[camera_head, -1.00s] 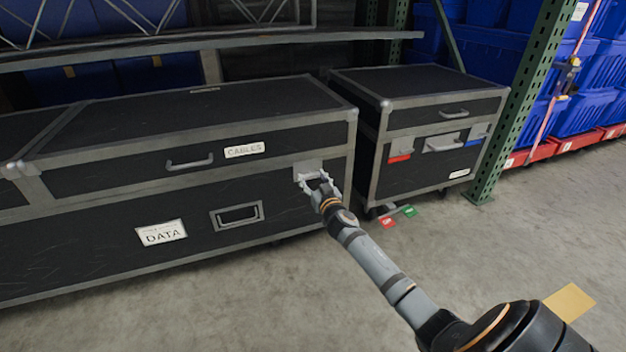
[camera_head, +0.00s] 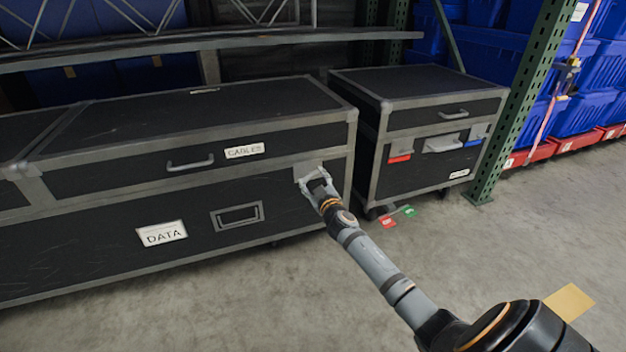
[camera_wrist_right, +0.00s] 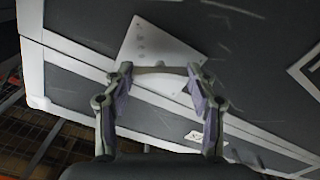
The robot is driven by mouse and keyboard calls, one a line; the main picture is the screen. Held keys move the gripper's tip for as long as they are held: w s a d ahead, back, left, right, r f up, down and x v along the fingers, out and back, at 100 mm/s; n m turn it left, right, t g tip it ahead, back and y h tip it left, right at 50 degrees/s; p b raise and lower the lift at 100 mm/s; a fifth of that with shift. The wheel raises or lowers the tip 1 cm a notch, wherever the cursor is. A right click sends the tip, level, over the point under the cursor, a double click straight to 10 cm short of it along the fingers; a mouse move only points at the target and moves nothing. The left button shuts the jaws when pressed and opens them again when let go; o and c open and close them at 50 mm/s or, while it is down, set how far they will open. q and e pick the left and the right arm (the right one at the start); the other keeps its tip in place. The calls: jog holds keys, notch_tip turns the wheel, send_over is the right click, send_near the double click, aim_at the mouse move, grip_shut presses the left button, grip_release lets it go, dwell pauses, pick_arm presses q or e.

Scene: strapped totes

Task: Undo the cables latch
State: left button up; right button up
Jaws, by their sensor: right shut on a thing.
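The CABLES case (camera_head: 130,165) is a long black case with grey metal edges, a handle and a CABLES label on its lid. The cables latch (camera_head: 307,168) is a light grey plate near the right end of its front, at the lid seam. My right gripper (camera_head: 318,184) is at this latch. In the right wrist view, the latch plate (camera_wrist_right: 150,42) lies ahead, and the fingers of my right gripper (camera_wrist_right: 162,75) are shut on a pale bar at its edge. The gripper partly hides the latch in the head view. My left gripper is not in view.
A smaller black case (camera_head: 430,165) with red and blue latch parts stands to the right. A green rack post (camera_head: 515,120) stands beyond. The concrete floor (camera_head: 230,300) in front is clear.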

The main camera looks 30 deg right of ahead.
jog(key=n+p, duration=0.2)
jog(key=n, duration=1)
jog(key=shift+f+n, duration=0.1)
jog(key=shift+n, duration=0.2)
dwell(0.4)
jog(key=o, duration=1.2)
jog(key=shift+c, duration=0.2)
jog(key=v, duration=1.2)
